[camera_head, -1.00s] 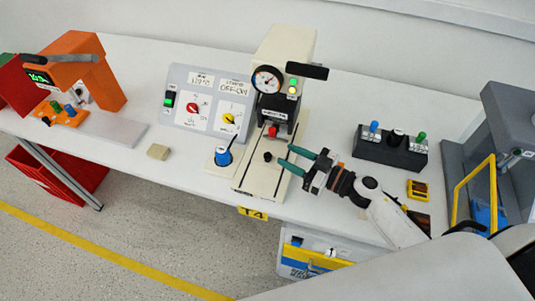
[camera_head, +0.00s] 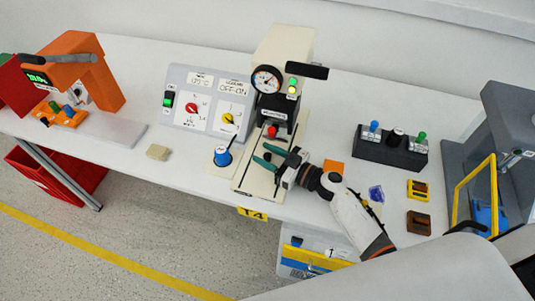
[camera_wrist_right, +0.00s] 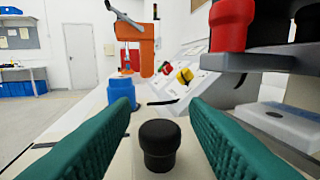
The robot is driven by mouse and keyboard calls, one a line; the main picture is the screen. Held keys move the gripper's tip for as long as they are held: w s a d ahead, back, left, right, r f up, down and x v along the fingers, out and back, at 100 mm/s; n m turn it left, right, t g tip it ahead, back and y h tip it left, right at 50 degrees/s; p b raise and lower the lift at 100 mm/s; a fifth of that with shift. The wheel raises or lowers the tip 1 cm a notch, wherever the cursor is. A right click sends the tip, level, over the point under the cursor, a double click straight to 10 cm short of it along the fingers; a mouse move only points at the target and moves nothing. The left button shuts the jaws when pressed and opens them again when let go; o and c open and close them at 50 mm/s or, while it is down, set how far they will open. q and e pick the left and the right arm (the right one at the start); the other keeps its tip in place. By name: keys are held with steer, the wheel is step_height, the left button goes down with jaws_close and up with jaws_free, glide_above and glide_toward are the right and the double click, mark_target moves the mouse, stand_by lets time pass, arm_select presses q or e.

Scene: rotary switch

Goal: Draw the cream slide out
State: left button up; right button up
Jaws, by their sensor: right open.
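The cream slide (camera_head: 256,180) lies in the cream base of the press with the gauge, on the white table. Its black knob (camera_wrist_right: 160,143) stands upright between my right fingers in the right wrist view, with a gap on both sides. My right gripper (camera_head: 264,156), with green fingers, is open around the knob. In the head view the fingers partly hide the knob. My left gripper is not in view.
A red button (camera_wrist_right: 232,25) hangs from the press above and right of my fingers. A blue knob (camera_head: 222,156) stands left of the slide. A black button box (camera_head: 391,149) and small blocks lie to the right. The table's front edge is close.

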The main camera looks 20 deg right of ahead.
jaws_close()
steer(key=shift+s+a, duration=0.15)
steer(key=shift+s, duration=0.05)
steer(key=s+a+p, duration=0.1)
steer(key=s+a, duration=0.1)
steer(key=s, duration=0.1)
steer(key=s+a+p, duration=0.2)
steer(key=s, duration=0.1)
steer(key=s+a+p, duration=0.2)
steer(key=s, duration=0.1)
steer(key=shift+s+a, duration=0.2)
steer(key=shift+s, duration=0.15)
steer(key=shift+s+a, duration=0.2)
steer(key=shift+s, duration=0.1)
steer(key=shift+f, duration=0.1)
steer(key=shift+a, duration=0.1)
steer(key=shift+c, duration=0.5)
jaws_free()
steer(key=shift+o, duration=0.5)
steer(key=shift+s, duration=0.1)
